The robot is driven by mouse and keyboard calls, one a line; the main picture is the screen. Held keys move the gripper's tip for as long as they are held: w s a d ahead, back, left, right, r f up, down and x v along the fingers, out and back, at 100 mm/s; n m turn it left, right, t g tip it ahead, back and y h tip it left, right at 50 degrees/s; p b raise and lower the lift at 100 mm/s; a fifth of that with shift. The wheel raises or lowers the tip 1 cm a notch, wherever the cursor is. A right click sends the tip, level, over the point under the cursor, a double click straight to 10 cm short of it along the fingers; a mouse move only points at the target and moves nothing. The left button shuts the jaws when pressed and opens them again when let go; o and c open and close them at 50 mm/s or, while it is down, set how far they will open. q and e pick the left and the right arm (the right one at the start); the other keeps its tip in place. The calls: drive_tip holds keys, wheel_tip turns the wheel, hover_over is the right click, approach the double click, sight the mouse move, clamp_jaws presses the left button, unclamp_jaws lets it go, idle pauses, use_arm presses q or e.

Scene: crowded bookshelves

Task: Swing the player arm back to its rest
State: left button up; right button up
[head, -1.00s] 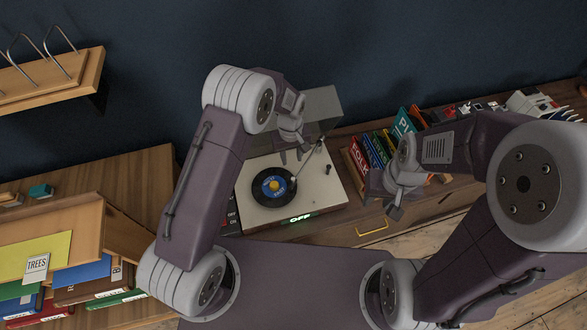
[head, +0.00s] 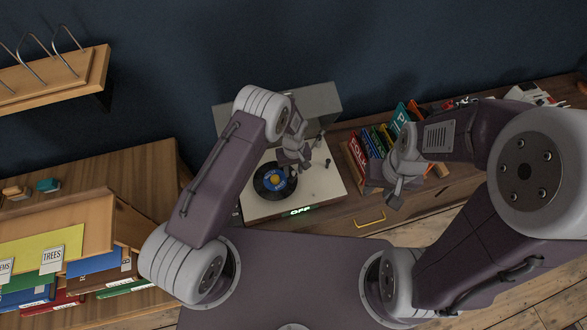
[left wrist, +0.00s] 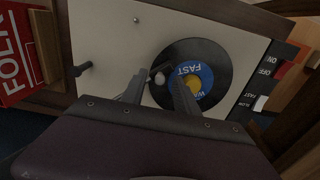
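The record player (head: 325,190) has a pale deck, with a black record (head: 264,190) bearing a blue label. In the left wrist view the record (left wrist: 225,58) lies under my left gripper. My left gripper (head: 295,170) is over the record's right side. Its two fingers (left wrist: 158,98) are apart, with the small head of the player arm (left wrist: 158,76) showing in the gap near their tips; contact cannot be told. Most of the player arm is hidden by my gripper. My right gripper (head: 383,199) hangs open and empty to the right of the player.
A raised clear lid (head: 315,98) stands behind. A crate of records (head: 360,150) is close on the right. A box of folders (head: 60,225) sits at left.

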use_arm(q)
clamp_jaws()
idle(1.3)
